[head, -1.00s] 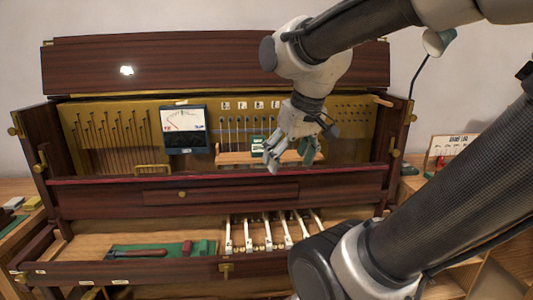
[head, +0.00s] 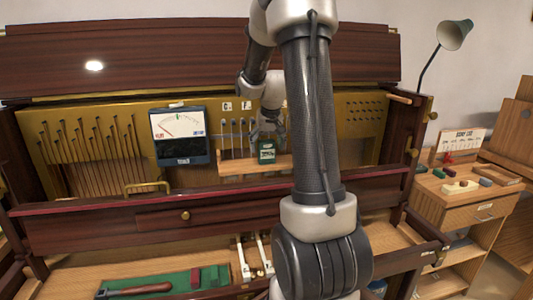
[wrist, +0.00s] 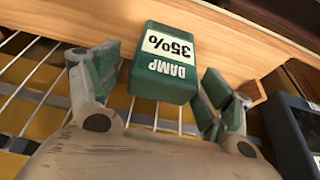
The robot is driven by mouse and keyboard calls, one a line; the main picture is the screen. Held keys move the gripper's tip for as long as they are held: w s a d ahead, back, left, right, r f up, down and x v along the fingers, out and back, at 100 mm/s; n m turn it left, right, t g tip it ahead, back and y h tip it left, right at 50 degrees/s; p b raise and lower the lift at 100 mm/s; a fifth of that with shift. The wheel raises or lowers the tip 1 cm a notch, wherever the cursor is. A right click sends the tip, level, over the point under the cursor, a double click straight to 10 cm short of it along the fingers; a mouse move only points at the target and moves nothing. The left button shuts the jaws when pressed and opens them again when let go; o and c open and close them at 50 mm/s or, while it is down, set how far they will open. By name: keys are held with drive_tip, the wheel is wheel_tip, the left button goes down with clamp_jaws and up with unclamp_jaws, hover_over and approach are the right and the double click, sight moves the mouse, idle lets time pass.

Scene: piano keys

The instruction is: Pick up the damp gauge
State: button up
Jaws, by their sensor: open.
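The damp gauge (wrist: 164,64) is a small dark green box with a white label reading "DAMP 35%". It sits on a small wooden shelf inside the piano cabinet, and the head view shows it there too (head: 266,151). My gripper (wrist: 160,85) is open, with one green-padded finger on each side of the gauge in the wrist view. Gaps show between the fingers and the gauge, so it is not held. In the head view my gripper (head: 267,132) is at the gauge, partly hidden by my arm.
The wooden shelf (head: 232,167) carries the gauge in front of thin vertical rods. A dark meter (head: 180,135) with a white dial stands left of it. A raised cabinet rail (head: 110,218) runs in front. A side desk (head: 455,205) with small blocks stands at right.

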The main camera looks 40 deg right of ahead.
sight(266, 150)
drive_tip(key=x, duration=0.3)
drive_tip(key=shift+f, duration=0.3)
drive_tip(key=shift+c, duration=0.4)
drive_tip(key=c, duration=1)
